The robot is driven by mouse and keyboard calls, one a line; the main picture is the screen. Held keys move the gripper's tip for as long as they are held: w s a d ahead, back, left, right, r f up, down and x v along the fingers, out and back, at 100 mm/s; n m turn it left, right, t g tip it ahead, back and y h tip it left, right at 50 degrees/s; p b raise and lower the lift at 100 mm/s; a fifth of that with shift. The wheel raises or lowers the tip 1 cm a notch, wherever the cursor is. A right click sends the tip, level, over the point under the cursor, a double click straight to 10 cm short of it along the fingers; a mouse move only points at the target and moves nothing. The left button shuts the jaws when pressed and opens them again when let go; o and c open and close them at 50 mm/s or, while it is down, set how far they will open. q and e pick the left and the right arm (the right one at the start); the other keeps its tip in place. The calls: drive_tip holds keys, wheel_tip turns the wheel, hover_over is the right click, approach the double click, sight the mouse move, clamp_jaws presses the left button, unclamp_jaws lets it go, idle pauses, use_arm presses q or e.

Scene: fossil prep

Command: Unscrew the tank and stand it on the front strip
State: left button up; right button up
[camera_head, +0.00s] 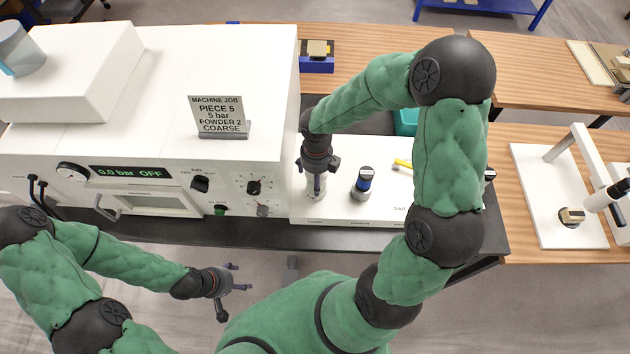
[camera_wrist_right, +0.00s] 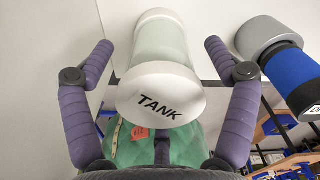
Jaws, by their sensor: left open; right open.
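The tank (camera_wrist_right: 160,65) is a pale, translucent cylinder with a white cap marked TANK. In the right wrist view it stands between my right gripper's two purple fingers (camera_wrist_right: 160,72), with visible gaps at both sides. In the head view the tank (camera_head: 316,193) shows only partly, under my right gripper (camera_head: 317,188), which points down over it and is open. Whether the tank is seated in a thread is hidden. The white unit's front strip (camera_head: 350,222) runs along its near edge. My left gripper (camera_head: 238,281) is open and empty, in front of the bench.
A dark container with a blue band (camera_head: 363,182) stands just right of the tank; it also shows in the right wrist view (camera_wrist_right: 297,75). The white machine (camera_head: 150,150) reads 0.0 bar OFF and bears a job sign (camera_head: 219,115). A yellow-tipped item (camera_head: 402,163) lies farther right.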

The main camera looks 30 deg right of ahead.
drive_tip(key=shift+r+p, duration=1.8)
drive_tip(key=shift+p, duration=0.25)
drive_tip(key=shift+f, duration=0.1)
